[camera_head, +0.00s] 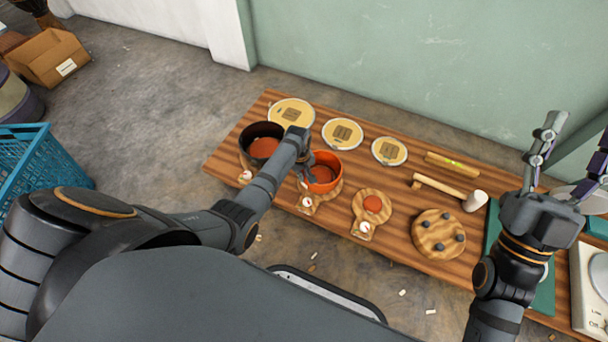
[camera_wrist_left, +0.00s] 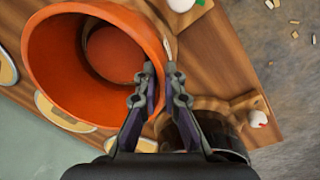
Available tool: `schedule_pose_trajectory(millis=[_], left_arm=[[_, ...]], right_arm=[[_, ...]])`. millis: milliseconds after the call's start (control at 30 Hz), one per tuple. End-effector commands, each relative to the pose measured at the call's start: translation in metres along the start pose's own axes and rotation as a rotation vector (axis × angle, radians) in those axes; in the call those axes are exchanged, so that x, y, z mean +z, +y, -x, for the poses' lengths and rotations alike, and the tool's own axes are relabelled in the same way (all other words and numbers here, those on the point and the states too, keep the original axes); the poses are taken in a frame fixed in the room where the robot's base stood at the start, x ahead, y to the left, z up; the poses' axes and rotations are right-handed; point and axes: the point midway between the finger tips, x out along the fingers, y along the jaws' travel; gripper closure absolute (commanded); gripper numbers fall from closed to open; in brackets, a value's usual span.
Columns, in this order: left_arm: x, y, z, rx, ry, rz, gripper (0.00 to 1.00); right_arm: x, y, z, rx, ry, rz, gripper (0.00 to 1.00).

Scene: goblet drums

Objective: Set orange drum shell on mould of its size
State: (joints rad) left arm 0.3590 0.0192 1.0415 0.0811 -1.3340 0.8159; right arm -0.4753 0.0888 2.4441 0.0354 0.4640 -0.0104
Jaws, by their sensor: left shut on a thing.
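The orange drum shell (camera_head: 333,158) is an open round ring at the middle mould (camera_head: 306,202), a wooden paddle board with a handle. My left gripper (camera_head: 303,163) is shut on the shell's near-left wall; in the left wrist view the gripper (camera_wrist_left: 160,75) has the orange shell's rim (camera_wrist_left: 45,50) between its fingers. A reddish disc shows through the shell's bottom. I cannot tell whether the shell rests on the mould or hangs just above it. A smaller mould (camera_head: 361,219) with an orange-red disc stands bare to the right. My right gripper (camera_head: 572,145) is open and empty.
A black shell (camera_head: 258,131) stands on the left mould, close to my left gripper; it also shows in the left wrist view (camera_wrist_left: 222,135). Several round drumheads (camera_head: 343,133) lie behind. A mallet (camera_head: 474,201) and a pegged wooden disc (camera_head: 439,228) lie right.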

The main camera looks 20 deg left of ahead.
Motion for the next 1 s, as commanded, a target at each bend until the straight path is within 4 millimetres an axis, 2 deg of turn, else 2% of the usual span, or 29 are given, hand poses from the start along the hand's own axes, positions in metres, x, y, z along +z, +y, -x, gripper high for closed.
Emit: schedule_pose_trajectory(millis=[1000], left_arm=[[-0.0001,0.0001,-0.0036,0.000,0.000,0.000,1.00]], right_arm=[[-0.0054,0.0005,-0.0065,0.000,-0.001,-0.001,0.46]])
